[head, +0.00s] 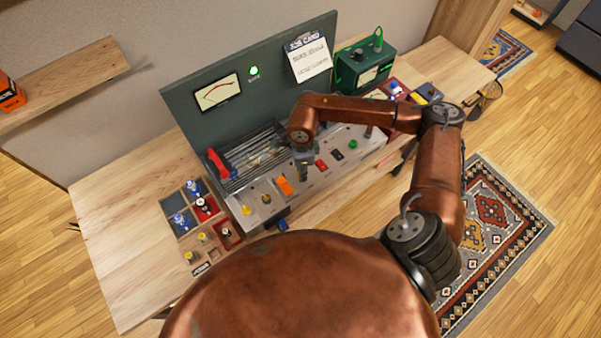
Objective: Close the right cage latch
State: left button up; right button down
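The cage (245,160) is a slatted metal grille at the front of the dark green bench unit. A red handle (217,163) stands up at its left end; I cannot tell if it is a latch. The right cage latch cannot be made out; my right wrist covers the cage's right end. My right gripper (304,175) points down there, above the front panel (325,165). Its fingers are too small and dark to tell open from shut, and I cannot tell if it touches anything. My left gripper is not in view.
The panel carries an orange switch (285,186), a red switch (321,165) and a green knob (353,144). Trays with tubes (202,205) sit to the left. A green instrument (365,68) stands at the right. The wooden table (125,225) is bare at far left.

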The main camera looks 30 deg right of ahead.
jog(key=n+b, duration=0.2)
jog(key=n, duration=0.1)
jog(key=shift+f, duration=0.15)
jog(key=shift+n+b, duration=0.7)
jog(key=shift+n, duration=0.2)
jog(key=c, duration=1.7)
grip_release()
jog(key=shift+r, duration=0.2)
notch_tip(320, 180, up, 12)
jog(key=shift+f, duration=0.1)
